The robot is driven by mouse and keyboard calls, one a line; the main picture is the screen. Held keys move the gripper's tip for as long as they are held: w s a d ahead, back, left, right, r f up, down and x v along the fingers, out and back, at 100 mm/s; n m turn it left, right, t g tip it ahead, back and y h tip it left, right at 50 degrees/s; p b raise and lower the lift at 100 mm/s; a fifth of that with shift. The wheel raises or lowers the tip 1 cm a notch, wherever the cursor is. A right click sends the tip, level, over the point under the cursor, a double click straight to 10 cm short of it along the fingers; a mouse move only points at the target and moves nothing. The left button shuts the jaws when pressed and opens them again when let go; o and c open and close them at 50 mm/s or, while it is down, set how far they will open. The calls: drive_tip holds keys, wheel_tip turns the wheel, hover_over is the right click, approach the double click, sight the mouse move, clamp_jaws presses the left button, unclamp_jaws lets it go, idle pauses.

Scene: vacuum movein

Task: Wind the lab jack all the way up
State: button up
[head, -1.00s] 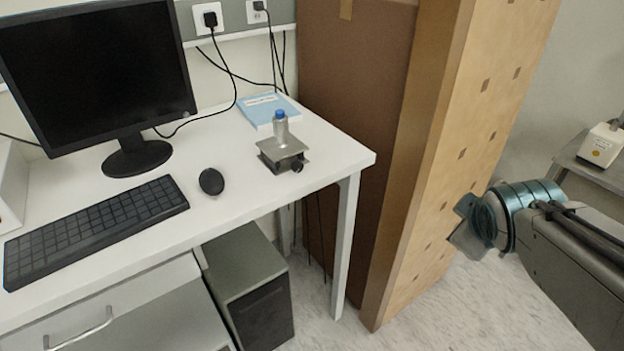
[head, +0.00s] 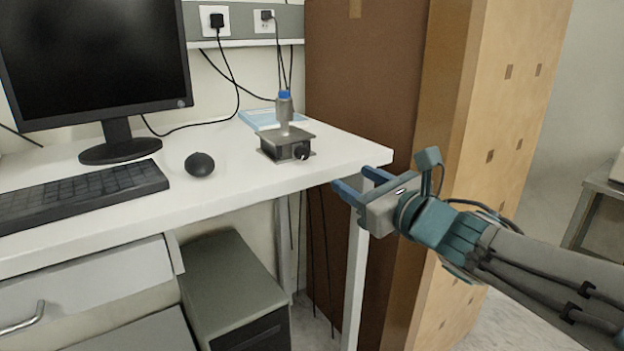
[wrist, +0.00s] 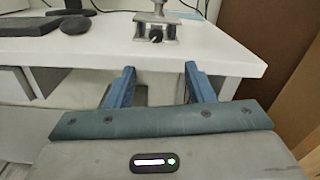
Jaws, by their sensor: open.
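The lab jack (head: 287,143) is a small grey metal stand on the white desk, near its right corner, and looks low. Its black knob (head: 302,152) faces the front right.
The white desk (head: 225,190) bears a monitor (head: 95,65), a keyboard (head: 75,198), a mouse (head: 199,164) and a blue booklet (head: 258,118) behind the jack. Tall brown boards (head: 370,80) stand right of the desk.

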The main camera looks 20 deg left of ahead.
sight(304, 154)
drive_tip(key=shift+n, duration=0.3)
drive_tip(key=x, duration=0.7)
drive_tip(key=b+x, duration=0.1)
drive_tip(key=x, duration=0.6)
drive_tip(key=shift+s+a+f, duration=0.1)
drive_tip(key=shift+s+a, duration=0.15)
drive_tip(key=c, duration=1)
